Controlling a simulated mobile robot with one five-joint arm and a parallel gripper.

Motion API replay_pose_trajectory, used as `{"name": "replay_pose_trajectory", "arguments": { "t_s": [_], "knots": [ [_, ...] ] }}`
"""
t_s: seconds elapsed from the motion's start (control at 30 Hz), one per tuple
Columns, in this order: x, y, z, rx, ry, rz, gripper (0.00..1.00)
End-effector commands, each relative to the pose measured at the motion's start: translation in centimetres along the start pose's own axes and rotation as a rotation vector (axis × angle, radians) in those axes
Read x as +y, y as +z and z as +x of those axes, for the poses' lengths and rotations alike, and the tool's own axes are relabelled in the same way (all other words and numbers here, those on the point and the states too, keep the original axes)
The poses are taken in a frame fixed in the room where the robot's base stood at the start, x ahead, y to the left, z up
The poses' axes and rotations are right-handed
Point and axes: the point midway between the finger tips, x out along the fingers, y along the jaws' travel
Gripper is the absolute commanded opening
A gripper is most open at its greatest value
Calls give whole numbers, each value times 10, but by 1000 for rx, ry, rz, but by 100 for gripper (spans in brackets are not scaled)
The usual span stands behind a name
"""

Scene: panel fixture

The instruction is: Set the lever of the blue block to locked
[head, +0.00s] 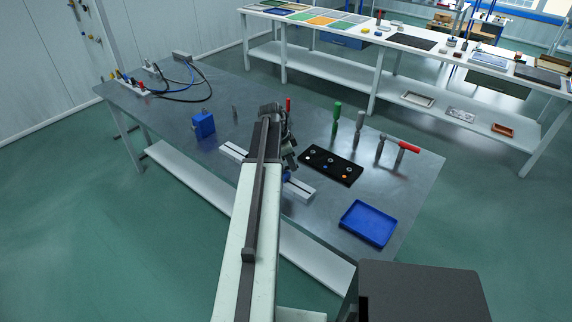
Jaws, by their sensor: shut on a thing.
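A blue block (203,125) stands on the grey metal table, left of my arm, with a small raised part on top; I cannot make out a lever position on it. My gripper (290,160) is at the far end of my arm, over the middle of the table and well to the right of that block. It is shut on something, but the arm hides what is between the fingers. A small blue part (286,176) shows just below the gripper, mostly hidden behind the arm, beside a pale slotted bar (300,190).
Another pale bar (234,152) lies left of the arm. Right of it are a black panel (331,166), a blue tray (368,223), and upright tools including a green-handled one (336,119) and a red-headed hammer (407,147). Cables (180,85) lie at the back left.

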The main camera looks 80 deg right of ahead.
Motion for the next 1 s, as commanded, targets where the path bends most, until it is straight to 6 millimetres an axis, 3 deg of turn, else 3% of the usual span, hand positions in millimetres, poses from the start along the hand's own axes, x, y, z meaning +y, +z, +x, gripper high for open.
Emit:
{"name": "replay_pose_trajectory", "arguments": {
  "t_s": [0.2,0.5,0.77,1.0],
  "knots": [
    [1,3,0,-6,9,16,0],
    [11,5,-1,-7,91,277,0],
    [12,6,-1,-8,95,285,0],
    [18,9,-2,-8,164,507,0]
  ]
}}
